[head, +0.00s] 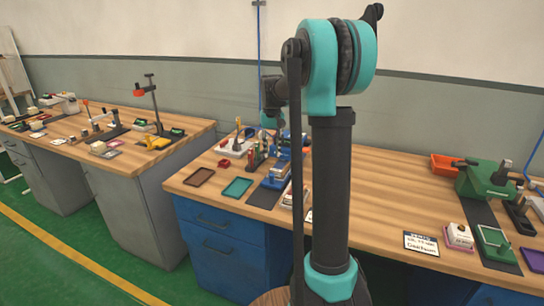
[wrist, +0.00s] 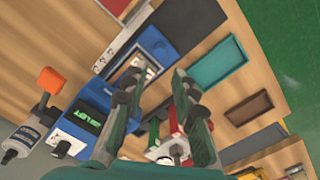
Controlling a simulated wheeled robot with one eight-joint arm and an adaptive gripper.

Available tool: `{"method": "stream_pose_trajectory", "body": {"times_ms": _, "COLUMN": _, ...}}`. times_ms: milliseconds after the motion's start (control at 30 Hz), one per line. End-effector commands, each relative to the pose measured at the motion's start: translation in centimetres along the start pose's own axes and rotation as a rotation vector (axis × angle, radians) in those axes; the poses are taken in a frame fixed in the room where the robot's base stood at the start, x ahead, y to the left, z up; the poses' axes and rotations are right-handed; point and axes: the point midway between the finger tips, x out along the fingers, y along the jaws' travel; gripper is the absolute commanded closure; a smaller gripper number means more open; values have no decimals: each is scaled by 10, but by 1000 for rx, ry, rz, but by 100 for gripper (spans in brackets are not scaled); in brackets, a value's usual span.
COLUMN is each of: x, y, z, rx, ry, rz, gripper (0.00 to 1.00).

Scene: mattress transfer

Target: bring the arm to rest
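My arm (head: 331,190) stands upright in the middle of the head view, with its teal elbow at the top and its forearm folded back behind it. My gripper (wrist: 155,82) shows in the wrist view with its two fingers apart and nothing seen between them. It points down over the wooden workbench (head: 385,200). In the head view the gripper is small and partly hidden by my arm, so its fingertips cannot be made out there. Blue devices (wrist: 90,122) lie below and beside the fingers in the wrist view.
On the bench are a brown tray (head: 199,177), a teal tray (head: 237,187) and small tools. An orange bin (head: 445,166) and a green machine (head: 484,179) stand at right. A second cluttered bench (head: 150,180) is at left. Green floor (head: 40,260) is clear at front left.

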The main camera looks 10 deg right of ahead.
Motion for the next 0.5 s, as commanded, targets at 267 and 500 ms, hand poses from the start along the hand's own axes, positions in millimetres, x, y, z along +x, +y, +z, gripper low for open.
{"method": "stream_pose_trajectory", "body": {"times_ms": 267, "x": 0, "y": 0, "z": 1, "rx": 0, "ry": 1, "rz": 0, "gripper": 73}}
{"method": "stream_pose_trajectory", "body": {"times_ms": 500, "x": 16, "y": -3, "z": 47, "rx": -6, "ry": 57, "rz": -1, "gripper": 73}}
